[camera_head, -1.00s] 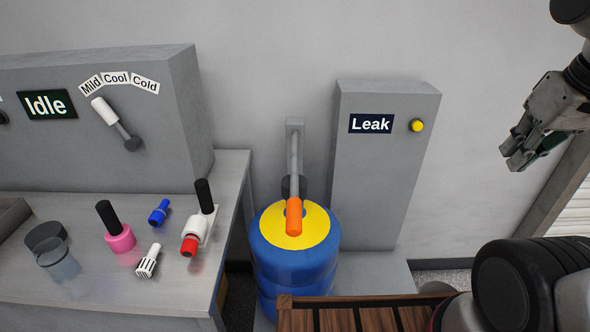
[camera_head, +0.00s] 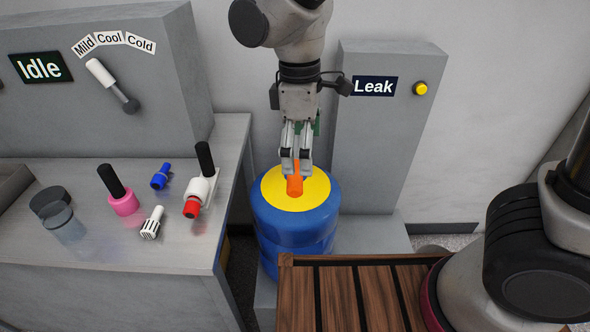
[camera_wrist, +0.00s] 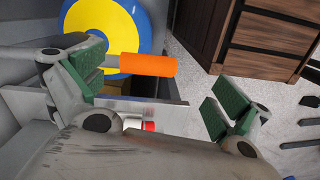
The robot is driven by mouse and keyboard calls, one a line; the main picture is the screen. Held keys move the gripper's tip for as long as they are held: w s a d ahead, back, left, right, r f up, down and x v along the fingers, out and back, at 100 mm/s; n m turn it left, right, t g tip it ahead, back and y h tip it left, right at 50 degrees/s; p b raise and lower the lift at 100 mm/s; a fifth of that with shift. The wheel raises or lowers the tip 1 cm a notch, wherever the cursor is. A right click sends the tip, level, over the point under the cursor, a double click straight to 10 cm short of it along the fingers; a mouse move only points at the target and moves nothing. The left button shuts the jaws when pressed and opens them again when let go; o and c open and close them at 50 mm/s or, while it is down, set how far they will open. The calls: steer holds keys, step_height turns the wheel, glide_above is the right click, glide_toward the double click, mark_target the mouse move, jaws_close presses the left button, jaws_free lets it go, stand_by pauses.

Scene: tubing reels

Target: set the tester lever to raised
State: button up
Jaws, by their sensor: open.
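The tester lever has an orange handle (camera_head: 294,187), which shows over the yellow top of a blue drum (camera_head: 297,225). My gripper (camera_head: 296,165) is in front of the lever's grey bar and hides most of it in the head view. In the wrist view the open jaws (camera_wrist: 155,90) have green pads. The orange handle (camera_wrist: 148,66) also shows there, with its inner end close to the left pad and its free end in the gap. I cannot tell whether it touches the pad. The grey tester (camera_head: 388,145) stands to the right with a "Leak" sign (camera_head: 374,86).
A yellow button (camera_head: 420,88) is on the tester. A bench (camera_head: 100,250) at the left holds several small fittings and a clear jar. Behind it is a cabinet (camera_head: 150,65) with an "Idle" sign and a white-handled lever. A slatted wooden top (camera_head: 340,295) is in front.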

mark_target(296, 173)
steer(key=shift+w+a+r+n+y, duration=0.3)
steer(key=shift+w+a+r+n, duration=0.15)
steer(key=shift+w+a+n, duration=0.3)
steer(key=shift+s, duration=0.15)
steer(key=shift+n, duration=0.25)
step_height(296, 173, down, 8)
steer(key=shift+r, duration=0.1)
steer(key=shift+d, duration=0.1)
steer(key=c, duration=1.3)
steer(key=shift+r, duration=0.1)
